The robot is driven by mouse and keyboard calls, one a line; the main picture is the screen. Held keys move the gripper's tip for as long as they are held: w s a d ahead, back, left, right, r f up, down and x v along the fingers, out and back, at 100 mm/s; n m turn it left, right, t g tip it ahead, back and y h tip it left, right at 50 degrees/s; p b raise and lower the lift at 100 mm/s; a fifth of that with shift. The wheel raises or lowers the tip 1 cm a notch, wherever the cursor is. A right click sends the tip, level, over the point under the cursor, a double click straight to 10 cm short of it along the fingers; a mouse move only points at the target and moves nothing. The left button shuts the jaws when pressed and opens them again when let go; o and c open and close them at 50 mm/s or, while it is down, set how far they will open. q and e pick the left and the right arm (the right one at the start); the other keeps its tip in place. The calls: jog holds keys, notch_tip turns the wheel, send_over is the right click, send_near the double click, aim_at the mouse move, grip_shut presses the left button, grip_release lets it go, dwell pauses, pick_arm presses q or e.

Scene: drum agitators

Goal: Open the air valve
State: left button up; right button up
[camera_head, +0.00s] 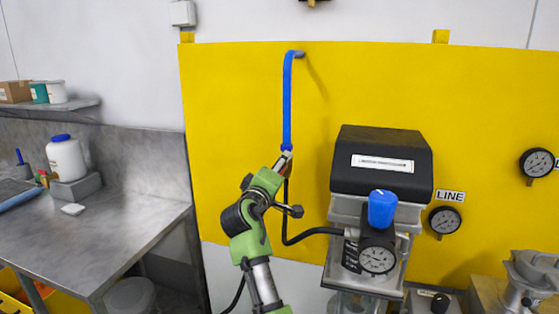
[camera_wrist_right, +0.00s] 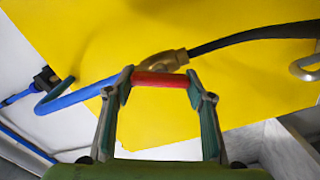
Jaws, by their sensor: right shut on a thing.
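The air valve is a small brass body (camera_wrist_right: 168,60) between the blue air pipe (camera_wrist_right: 82,95) and a black hose (camera_wrist_right: 250,36). Its red handle (camera_wrist_right: 160,79) lies crosswise between the fingertips of my right gripper (camera_wrist_right: 160,84) in the right wrist view. The gripper is shut on this handle. In the head view my right gripper (camera_head: 283,166) is at the lower end of the blue pipe (camera_head: 287,100), and it largely hides the valve and handle. My left gripper is not in view.
A yellow wall panel (camera_head: 235,110) is behind the valve. To the right stand a black-topped unit (camera_head: 381,150), a regulator with a blue knob (camera_head: 382,208) and gauges (camera_head: 445,220). A steel table (camera_head: 110,225) with a white jar (camera_head: 66,158) is at left.

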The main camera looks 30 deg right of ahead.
jog(key=n+p, duration=0.2)
jog(key=shift+r+n, duration=0.2)
jog(key=shift+n, duration=0.1)
jog(key=shift+d+f+n+p, duration=0.1)
jog(key=shift+f+n+p, duration=0.1)
jog(key=shift+n+p, duration=0.95)
jog(key=o, duration=1.1)
jog(key=shift+d+f, duration=0.1)
